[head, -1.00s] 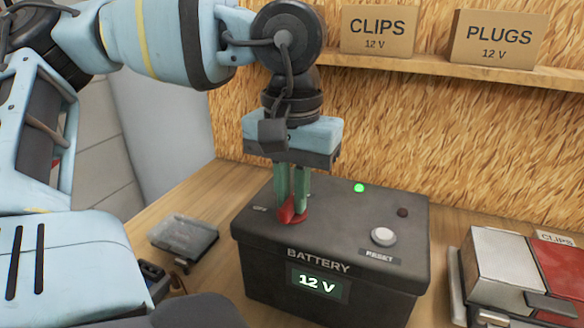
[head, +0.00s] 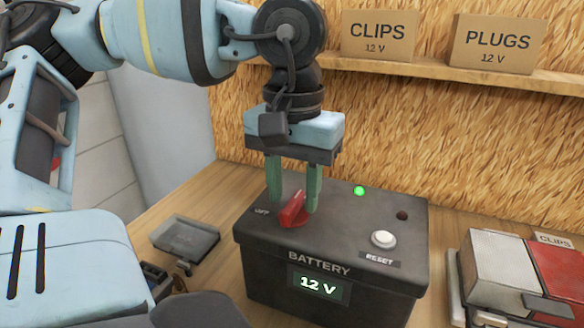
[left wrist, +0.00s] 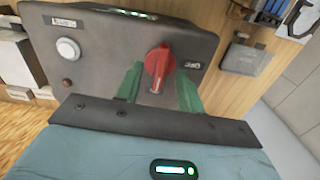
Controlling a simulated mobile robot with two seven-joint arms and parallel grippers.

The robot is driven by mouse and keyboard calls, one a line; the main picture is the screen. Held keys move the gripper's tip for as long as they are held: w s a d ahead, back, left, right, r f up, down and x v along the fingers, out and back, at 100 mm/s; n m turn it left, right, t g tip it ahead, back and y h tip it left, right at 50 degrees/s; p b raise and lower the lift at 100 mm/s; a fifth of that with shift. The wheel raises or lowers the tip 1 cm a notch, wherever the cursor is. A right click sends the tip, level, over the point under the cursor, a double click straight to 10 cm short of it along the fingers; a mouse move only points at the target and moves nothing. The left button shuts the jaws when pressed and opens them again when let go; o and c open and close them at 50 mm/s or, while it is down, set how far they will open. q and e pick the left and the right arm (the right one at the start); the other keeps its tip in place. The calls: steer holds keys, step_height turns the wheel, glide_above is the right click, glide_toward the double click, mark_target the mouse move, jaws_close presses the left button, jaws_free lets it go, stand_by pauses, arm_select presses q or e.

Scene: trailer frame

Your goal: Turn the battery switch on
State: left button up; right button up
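The black battery box (head: 335,235) stands on the wooden bench, with a lit "12 V" display (head: 318,284) on its front. The red battery switch (head: 293,211) is on its top, left of centre, with a label reading "OFF" to its left. A green lamp (head: 360,190) on the top is lit. My left gripper (head: 293,203) points down with its green fingers apart, one on each side of the red handle. The left wrist view also shows the red switch (left wrist: 159,66) between the open fingers, with gaps on both sides. My right gripper is not seen.
A white reset button (head: 383,239) and a dark lamp (head: 402,215) are on the box's right side. A small grey case (head: 186,238) lies left of the box. A tray with a red and grey box (head: 505,275) stands at the right. Cartons (head: 378,36) sit on the shelf behind.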

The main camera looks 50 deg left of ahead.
arm_select(q)
steer(key=shift+r+p, duration=0.6)
steer(key=shift+r, duration=0.75)
steer(key=shift+r+p, duration=0.55)
steer(key=shift+r, duration=0.5)
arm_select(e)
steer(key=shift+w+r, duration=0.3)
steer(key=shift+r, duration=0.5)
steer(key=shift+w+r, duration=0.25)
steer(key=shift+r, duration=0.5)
arm_select(q)
steer(key=shift+f, duration=0.1)
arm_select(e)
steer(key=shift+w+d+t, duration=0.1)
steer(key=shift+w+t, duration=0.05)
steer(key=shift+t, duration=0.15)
